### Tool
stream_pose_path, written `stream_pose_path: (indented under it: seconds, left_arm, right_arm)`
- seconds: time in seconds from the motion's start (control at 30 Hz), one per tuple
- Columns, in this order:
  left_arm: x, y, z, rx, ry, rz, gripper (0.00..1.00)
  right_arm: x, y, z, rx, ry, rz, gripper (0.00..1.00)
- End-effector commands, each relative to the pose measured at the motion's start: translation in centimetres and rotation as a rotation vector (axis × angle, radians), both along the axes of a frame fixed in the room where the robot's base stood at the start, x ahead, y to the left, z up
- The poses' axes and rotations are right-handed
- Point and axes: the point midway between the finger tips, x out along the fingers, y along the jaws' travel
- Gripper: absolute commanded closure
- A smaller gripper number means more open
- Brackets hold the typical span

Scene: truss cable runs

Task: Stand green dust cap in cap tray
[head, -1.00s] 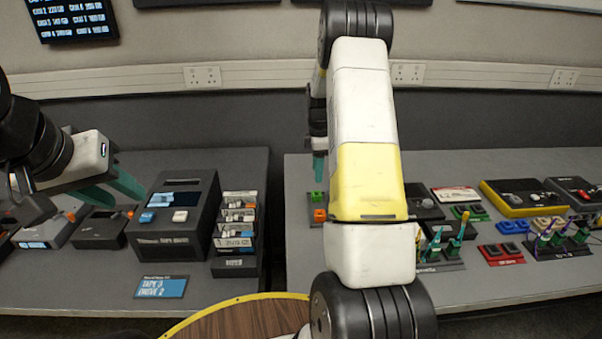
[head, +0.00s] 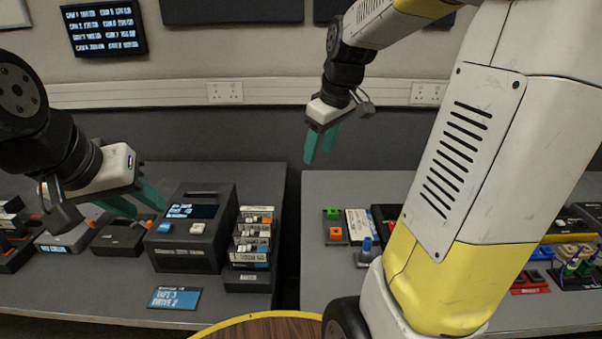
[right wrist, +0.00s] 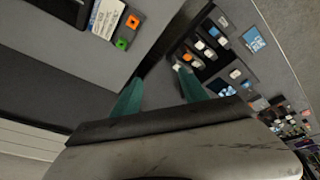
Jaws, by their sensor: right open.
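A small green cap-like piece (head: 333,213) sits at the back of a small dark tray (head: 327,241) near the left edge of the right table. An orange piece (head: 336,233) sits in front of it. In the right wrist view the green piece (right wrist: 121,43) and orange piece (right wrist: 132,21) show at upper left, clear of the fingers. Whether the green one is fully seated cannot be told. My right gripper (head: 318,155) is open and empty, raised above and behind the tray; it also shows in the right wrist view (right wrist: 159,74). My left gripper (head: 148,208) is open and empty over the left table.
A black tape drive (head: 190,255) and a cassette rack (head: 249,281) stand on the left table. A gap separates the two tables. My right arm hides much of the right table. A blue-topped plug (head: 367,246) stands near the tray. A round wooden top (head: 270,328) is in front.

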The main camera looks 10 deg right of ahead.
Motion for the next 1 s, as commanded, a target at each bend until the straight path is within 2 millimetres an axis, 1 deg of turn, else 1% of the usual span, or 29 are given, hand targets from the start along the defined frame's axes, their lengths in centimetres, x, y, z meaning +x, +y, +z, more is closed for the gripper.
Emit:
stream_pose_path:
  seconds: [0.03,0.1,0.17,0.2,0.3,0.4,0.5,0.6,0.67,1.0]
  left_arm:
    - [0.0,0.0,0.0,0.000,0.000,0.000,0.64]
    - [0.0,0.0,0.0,0.000,0.000,0.000,0.64]
    - [0.0,0.0,0.0,0.000,0.000,0.000,0.64]
    - [0.0,0.0,0.0,0.000,0.000,0.000,0.64]
    - [0.0,0.0,0.0,0.000,0.000,0.000,0.64]
    - [0.0,0.0,0.0,0.000,0.000,0.000,0.64]
    - [0.0,0.0,0.0,0.000,0.000,0.000,0.64]
    - [0.0,0.0,0.0,0.000,0.000,0.000,0.64]
    - [0.0,0.0,0.0,0.000,0.000,0.000,0.64]
    - [0.0,0.0,0.0,0.000,0.000,0.000,0.64]
  right_arm:
    - [-1.8,0.8,0.9,0.024,-0.023,-0.044,0.48]
    - [-4.2,1.8,1.7,0.065,-0.046,-0.117,0.48]
    - [-6.2,2.6,2.2,0.101,-0.067,-0.179,0.48]
    - [-7.5,3.1,2.4,0.125,-0.079,-0.218,0.48]
    - [-10.6,4.2,2.6,0.186,-0.104,-0.313,0.48]
    - [-13.1,5.0,2.3,0.239,-0.124,-0.390,0.48]
    - [-14.7,5.5,2.0,0.279,-0.136,-0.447,0.48]
    - [-15.6,5.8,1.8,0.304,-0.141,-0.480,0.48]
    - [-15.9,5.9,1.6,0.309,-0.141,-0.490,0.48]
    - [-15.9,5.9,1.6,0.312,-0.141,-0.494,0.48]
